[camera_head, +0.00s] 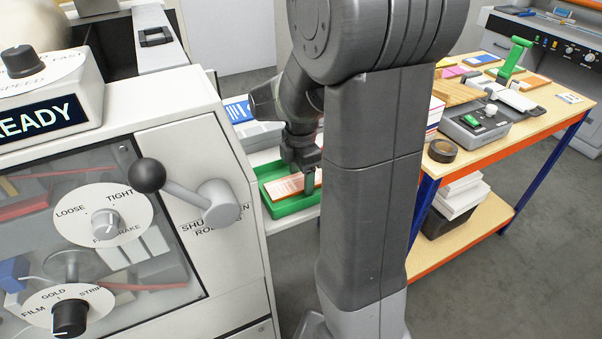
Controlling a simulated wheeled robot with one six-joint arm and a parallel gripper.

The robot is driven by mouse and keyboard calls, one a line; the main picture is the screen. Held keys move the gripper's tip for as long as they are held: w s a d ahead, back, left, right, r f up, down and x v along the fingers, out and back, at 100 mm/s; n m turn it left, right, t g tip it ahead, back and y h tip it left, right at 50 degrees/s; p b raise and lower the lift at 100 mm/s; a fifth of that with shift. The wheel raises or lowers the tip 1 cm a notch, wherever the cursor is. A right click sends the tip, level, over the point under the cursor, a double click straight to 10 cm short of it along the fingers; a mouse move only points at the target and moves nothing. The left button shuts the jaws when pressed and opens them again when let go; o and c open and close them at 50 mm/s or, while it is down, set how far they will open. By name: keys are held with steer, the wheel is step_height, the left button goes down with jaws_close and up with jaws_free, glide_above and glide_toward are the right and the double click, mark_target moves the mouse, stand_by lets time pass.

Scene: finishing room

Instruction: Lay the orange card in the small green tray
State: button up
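The small green tray (293,208) is just left of my arm's column, on a pale surface behind the grey machine. A flat card with orange and white printing (284,187) shows within the tray's outline. I cannot tell whether it rests on the tray's floor or is held just above it. My gripper (307,183) points down at the tray, with a finger in front of the card. The second finger is not clear, so I cannot tell whether it is open or shut on the card. My arm hides the tray's right end.
A grey machine (160,110) with knobs and a ball-ended lever (150,175) fills the left. A blue-and-white pack (240,111) lies behind the tray. At right, a wooden-topped bench (470,155) carries a tape roll (442,150), a green-handled device (514,58) and several cards.

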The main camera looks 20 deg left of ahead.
mark_target(301, 181)
steer(key=shift+o, duration=0.8)
steer(key=shift+r, duration=0.1)
step_height(301, 181, up, 12)
steer(key=shift+p, duration=0.3)
stand_by(2.0)
